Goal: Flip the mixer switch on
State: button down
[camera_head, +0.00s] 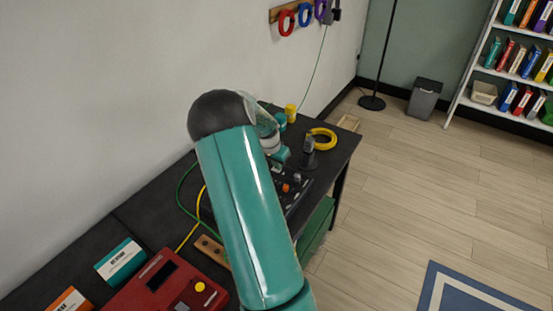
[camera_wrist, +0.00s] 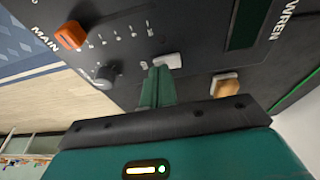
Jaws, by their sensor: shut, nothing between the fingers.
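The mixer (camera_wrist: 130,20) is a black panel that fills the upper part of the wrist view, with white lettering and scale marks. In the head view the mixer (camera_head: 296,197) lies on the dark bench, partly behind my arm. My gripper (camera_wrist: 159,72) is shut and empty, its green fingertips close to a small white switch-like piece (camera_wrist: 168,61) on the panel. I cannot tell whether they touch it. To the right is an orange-tan piece on a pale base (camera_wrist: 226,86). Which piece is the mixer switch, and its on or off state, I cannot tell.
On the bench (camera_head: 337,152) are a yellow ring (camera_head: 323,138), a red box (camera_head: 165,286) and green and yellow cables.

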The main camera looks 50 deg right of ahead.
jog(key=shift+s+f, duration=0.15)
jog(key=shift+f, duration=0.15)
dwell(0.4)
jog(key=shift+w+a+r, duration=0.1)
jog(key=shift+w+r, duration=0.05)
jog(key=shift+w, duration=0.7)
